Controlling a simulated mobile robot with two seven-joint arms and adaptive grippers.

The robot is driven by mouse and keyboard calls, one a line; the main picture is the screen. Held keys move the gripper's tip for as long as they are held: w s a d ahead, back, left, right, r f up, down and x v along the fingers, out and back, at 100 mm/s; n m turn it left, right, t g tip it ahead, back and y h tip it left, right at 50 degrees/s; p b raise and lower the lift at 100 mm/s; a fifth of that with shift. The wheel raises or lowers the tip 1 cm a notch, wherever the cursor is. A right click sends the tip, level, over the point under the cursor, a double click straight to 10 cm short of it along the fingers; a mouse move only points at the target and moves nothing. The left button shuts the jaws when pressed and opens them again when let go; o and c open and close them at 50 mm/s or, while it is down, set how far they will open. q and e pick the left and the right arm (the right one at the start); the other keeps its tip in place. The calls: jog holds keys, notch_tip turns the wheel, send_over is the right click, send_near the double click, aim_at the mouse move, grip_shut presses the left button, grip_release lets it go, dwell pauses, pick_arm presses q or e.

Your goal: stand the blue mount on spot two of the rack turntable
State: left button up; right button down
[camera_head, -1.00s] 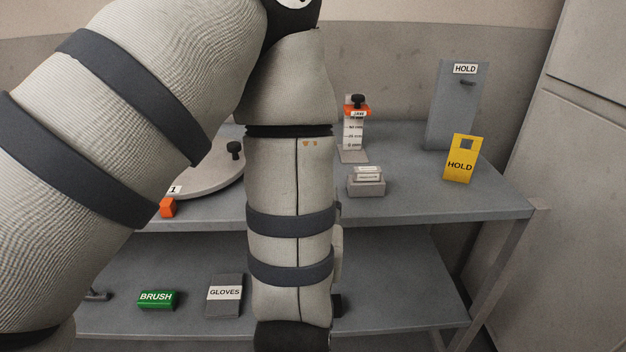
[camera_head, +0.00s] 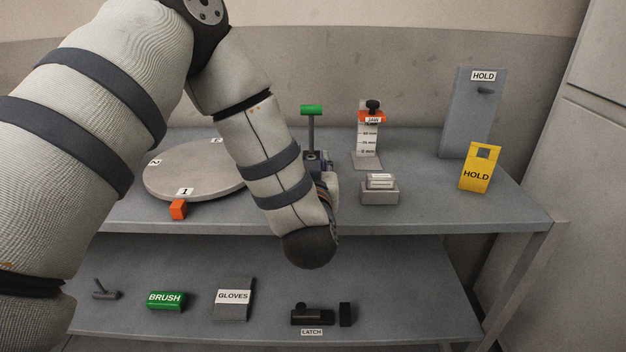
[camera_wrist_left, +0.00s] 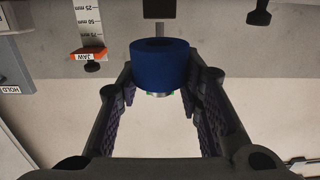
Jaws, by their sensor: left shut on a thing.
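The blue mount (camera_wrist_left: 160,66) is a thick blue ring-like cylinder with a silvery part showing at one end, in the left wrist view. My left gripper (camera_wrist_left: 158,85) is shut on it, one finger on each side. My right gripper does not show.
A green-topped post (camera_head: 311,112) stands behind my left wrist. A gauge with an orange jaw (camera_head: 371,117), a small grey block (camera_head: 380,195), a grey HOLD panel (camera_head: 471,115) and a yellow HOLD tag (camera_head: 478,170) stand right. An orange block (camera_head: 178,209) sits at the turntable's front.

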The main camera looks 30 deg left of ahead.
aim_at(311, 158)
pick_arm(q)
jog(key=x, duration=0.3)
jog(key=shift+w+a+f, duration=0.1)
jog(key=shift+w+a, duration=0.1)
jog(key=shift+w, duration=0.1)
jog(key=shift+f, duration=0.55)
notch_tip(311, 158, down, 5)
jog(key=shift+w+r+b, duration=0.1)
jog(key=shift+b, duration=0.4)
jog(key=shift+w, duration=0.1)
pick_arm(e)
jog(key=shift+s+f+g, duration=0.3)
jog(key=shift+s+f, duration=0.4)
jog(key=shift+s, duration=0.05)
pick_arm(q)
jog(key=shift+f, duration=0.2)
jog(key=shift+f, duration=0.15)
jog(key=o, duration=1.2)
jog(key=shift+c, duration=0.2)
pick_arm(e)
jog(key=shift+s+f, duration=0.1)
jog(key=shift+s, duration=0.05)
